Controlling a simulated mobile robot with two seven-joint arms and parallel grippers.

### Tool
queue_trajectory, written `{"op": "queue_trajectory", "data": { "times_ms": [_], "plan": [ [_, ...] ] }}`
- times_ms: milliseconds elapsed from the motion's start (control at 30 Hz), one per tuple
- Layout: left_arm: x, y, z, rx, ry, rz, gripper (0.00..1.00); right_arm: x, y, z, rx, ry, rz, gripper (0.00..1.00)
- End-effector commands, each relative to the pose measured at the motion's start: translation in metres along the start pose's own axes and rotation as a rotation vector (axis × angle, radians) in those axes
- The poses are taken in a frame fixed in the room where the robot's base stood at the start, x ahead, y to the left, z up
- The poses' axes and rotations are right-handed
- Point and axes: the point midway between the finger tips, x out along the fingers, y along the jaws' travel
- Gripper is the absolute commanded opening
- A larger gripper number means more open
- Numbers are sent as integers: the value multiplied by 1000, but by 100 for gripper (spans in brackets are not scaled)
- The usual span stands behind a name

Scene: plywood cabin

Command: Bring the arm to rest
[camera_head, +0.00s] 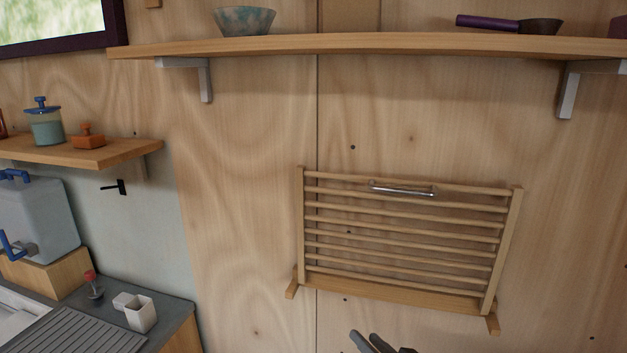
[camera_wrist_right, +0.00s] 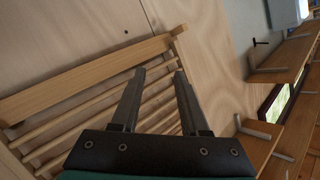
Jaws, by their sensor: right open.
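My right gripper (camera_head: 372,343) shows at the bottom edge of the head view, below the wooden wall rack. In the right wrist view its two grey fingers (camera_wrist_right: 158,90) stand apart with nothing between them. The rack (camera_head: 400,292) has several horizontal rods and is fixed to the plywood wall. A metal handle-like bar (camera_head: 402,189) is at its upper rods. In the right wrist view the rack (camera_wrist_right: 90,77) lies behind the fingers; contact cannot be told. My left gripper is in neither view.
A long shelf (camera_head: 380,42) above holds a speckled bowl (camera_head: 244,20) and a purple-handled pan (camera_head: 510,24). A small shelf (camera_head: 90,152) at left holds a jar (camera_head: 45,122). The counter (camera_head: 175,312) at lower left holds a white cup (camera_head: 140,313). The wall right of the rack is bare.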

Motion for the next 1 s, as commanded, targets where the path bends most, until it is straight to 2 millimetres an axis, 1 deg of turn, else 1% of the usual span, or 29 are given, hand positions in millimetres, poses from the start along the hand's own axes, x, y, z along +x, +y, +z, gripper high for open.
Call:
{"op": "queue_trajectory", "data": {
  "times_ms": [33,167,267,367,500,700,900,967,1000],
  "plan": [
    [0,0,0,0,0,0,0,-8,-2,14,-14,-33,42,45],
    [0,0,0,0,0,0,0,-33,3,43,-77,-135,155,45],
    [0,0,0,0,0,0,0,-57,8,64,-124,-229,234,45],
    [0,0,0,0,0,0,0,-86,13,86,-170,-339,304,45],
    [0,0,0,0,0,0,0,-132,20,112,-225,-510,381,45],
    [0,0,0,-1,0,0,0,-192,24,138,-280,-721,436,45],
    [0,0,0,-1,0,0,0,-243,22,156,-308,-896,454,45],
    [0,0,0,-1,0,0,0,-259,21,160,-314,-949,455,45],
    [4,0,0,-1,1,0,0,-250,28,170,-317,-947,454,45]
  ]
}}
